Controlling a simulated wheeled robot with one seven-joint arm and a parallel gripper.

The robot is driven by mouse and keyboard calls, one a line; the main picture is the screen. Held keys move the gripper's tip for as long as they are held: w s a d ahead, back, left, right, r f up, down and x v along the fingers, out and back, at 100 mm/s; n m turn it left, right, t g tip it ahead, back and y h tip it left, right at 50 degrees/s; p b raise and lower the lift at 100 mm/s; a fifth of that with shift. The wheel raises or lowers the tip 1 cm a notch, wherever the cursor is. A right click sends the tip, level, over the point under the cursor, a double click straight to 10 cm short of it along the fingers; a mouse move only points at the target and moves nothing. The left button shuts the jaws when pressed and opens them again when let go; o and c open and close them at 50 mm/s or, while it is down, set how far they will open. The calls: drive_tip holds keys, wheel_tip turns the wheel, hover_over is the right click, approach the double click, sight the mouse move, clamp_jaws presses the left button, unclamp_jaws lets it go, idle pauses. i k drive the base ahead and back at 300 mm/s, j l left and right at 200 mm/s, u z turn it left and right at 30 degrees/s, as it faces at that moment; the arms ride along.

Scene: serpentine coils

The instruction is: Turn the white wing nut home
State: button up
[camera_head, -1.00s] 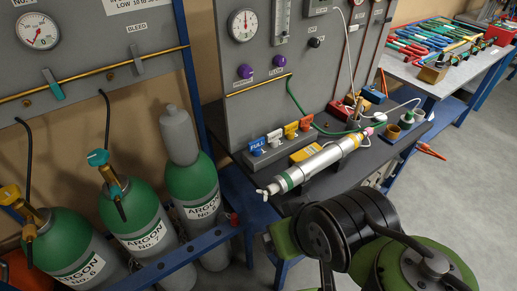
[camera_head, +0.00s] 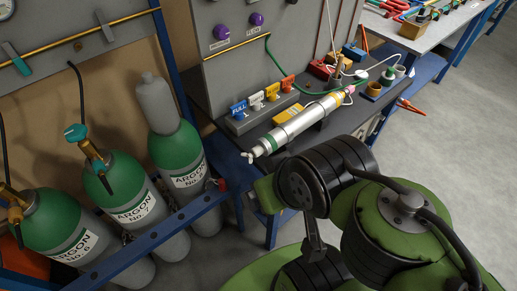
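The cylinder lies at a slant on the dark bench (camera_head: 345,122). Its far end has a pink part and a hose. My green and black arm fills the lower right, its nearest visible part just below and right of the wing nut, apart from it in the picture. I cannot make out gripper fingers in this view.
Green argon bottles (camera_head: 180,158) stand at left behind a blue rail (camera_head: 130,262). Coloured valve handles (camera_head: 256,100) and a yellow box (camera_head: 288,115) sit behind the cylinder. A second bench (camera_head: 425,45) with tools is at the back right. Grey floor at right is clear.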

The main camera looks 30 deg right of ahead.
sight(250, 155)
drive_tip(key=i+j+u, duration=0.1)
drive_tip(key=j, duration=0.75)
drive_tip(key=i+j+u, duration=0.15)
drive_tip(key=j, duration=0.3)
